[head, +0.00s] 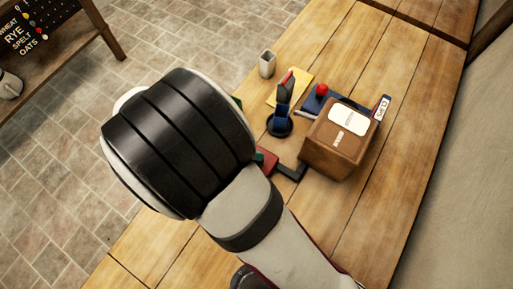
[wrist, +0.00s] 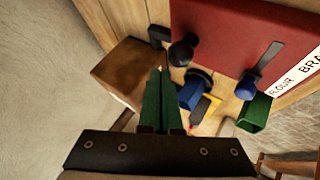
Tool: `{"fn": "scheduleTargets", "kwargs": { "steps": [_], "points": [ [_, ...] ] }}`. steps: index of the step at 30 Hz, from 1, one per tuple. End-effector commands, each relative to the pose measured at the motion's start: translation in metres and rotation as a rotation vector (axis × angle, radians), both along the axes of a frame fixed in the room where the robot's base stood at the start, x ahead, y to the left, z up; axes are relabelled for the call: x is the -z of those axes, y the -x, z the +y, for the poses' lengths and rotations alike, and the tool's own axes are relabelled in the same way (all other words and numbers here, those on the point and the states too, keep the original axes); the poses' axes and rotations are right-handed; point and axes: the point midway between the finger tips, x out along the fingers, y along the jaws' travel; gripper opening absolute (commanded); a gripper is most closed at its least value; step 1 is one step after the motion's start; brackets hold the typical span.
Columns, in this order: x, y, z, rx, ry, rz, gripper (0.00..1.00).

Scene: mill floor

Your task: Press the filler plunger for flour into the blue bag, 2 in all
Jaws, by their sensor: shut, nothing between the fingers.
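My gripper (wrist: 160,72) is shut and empty, its green fingers together in the wrist view. In the head view my arm hides it. A red panel (wrist: 225,35) with a white strip (wrist: 297,80), partly reading "FLOUR BRA", lies beyond the fingertips. A black rounded knob (wrist: 183,50) and a blue-ended grey rod (wrist: 246,88) stand out from it; I cannot tell which serves flour. The fingertips appear apart from both. A red edge (head: 266,160) shows beside my arm in the head view. I cannot make out a blue bag for certain; an upright blue object (head: 283,108) stands on a dark round base.
A brown box (head: 339,138) with white labels stands right of the blue object; it also shows left of my fingers (wrist: 130,72). A red ball (head: 321,89), yellow sheet (head: 301,82) and grey cup (head: 267,64) are behind. A green container (wrist: 255,112) is right. The bench's right side is clear.

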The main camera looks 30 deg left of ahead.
Motion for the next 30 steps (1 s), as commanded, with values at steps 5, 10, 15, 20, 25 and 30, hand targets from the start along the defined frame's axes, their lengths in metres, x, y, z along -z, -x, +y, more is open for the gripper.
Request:
{"fn": "scheduleTargets", "kwargs": {
  "steps": [5, 10, 15, 20, 25, 30],
  "points": [
    [0.005, 0.0, 0.0, -0.001, 0.002, 0.001, 0.0],
    [0.009, 0.0, 0.0, 0.0, 0.0, 0.0, 0.0],
    [0.008, 0.0, 0.0, 0.0, 0.0, 0.0, 0.0],
    [0.009, 0.0, 0.0, 0.0, 0.0, 0.0, 0.0],
    [0.011, 0.0, 0.0, 0.0, 0.0, 0.0, 0.0],
    [0.013, 0.0, 0.0, 0.0, 0.0, 0.0, 0.0]
  ]
}}
